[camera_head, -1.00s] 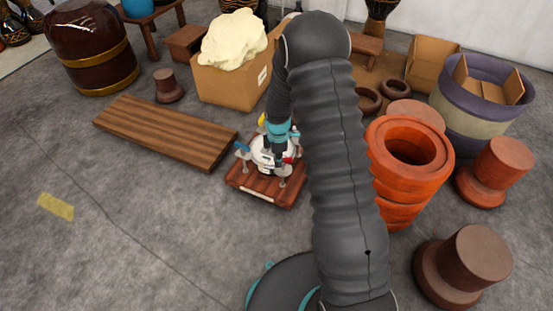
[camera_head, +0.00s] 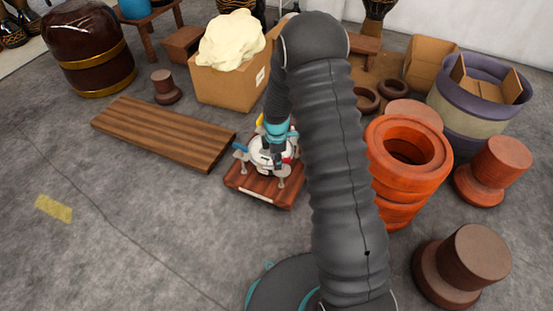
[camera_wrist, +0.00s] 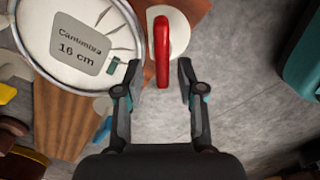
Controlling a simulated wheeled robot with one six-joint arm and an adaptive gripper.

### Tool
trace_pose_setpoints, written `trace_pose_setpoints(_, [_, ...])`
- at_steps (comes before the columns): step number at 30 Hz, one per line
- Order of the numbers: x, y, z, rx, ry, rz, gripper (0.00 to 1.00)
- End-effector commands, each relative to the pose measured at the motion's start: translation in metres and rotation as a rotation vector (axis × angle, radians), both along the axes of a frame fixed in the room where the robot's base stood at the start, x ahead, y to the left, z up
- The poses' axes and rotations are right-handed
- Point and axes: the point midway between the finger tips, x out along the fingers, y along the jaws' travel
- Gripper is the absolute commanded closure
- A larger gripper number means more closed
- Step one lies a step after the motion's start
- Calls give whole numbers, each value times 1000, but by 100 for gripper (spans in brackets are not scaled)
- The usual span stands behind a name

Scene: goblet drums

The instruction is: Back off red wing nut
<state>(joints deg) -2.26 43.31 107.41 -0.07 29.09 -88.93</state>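The red wing nut (camera_wrist: 162,50) shows in the wrist view as an upright red bar beside a round white drum head (camera_wrist: 45,35). The label on the head reads "Cantimbra 16 cm". My gripper (camera_wrist: 160,70) is open, with a dark finger on each side of the wing nut's near end. Gaps show on both sides, and the fingers do not touch it. In the head view my gripper (camera_head: 276,150) is over the small drum (camera_head: 258,158) on a reddish wooden board (camera_head: 262,192). Only a small bit of red shows there, and my gripper partly hides the drum.
Blue (camera_head: 240,146) and yellow (camera_head: 260,120) pieces stand around the drum. Stacked orange rings (camera_head: 390,185) are to the right of my arm. A wooden plank (camera_head: 165,133) lies to the left, and a cardboard box (camera_head: 225,86) stands behind. Floor at front left is clear.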

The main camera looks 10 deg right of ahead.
Motion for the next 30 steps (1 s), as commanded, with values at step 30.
trace_pose_setpoints(30, [1,0,120,0,-1,0,61])
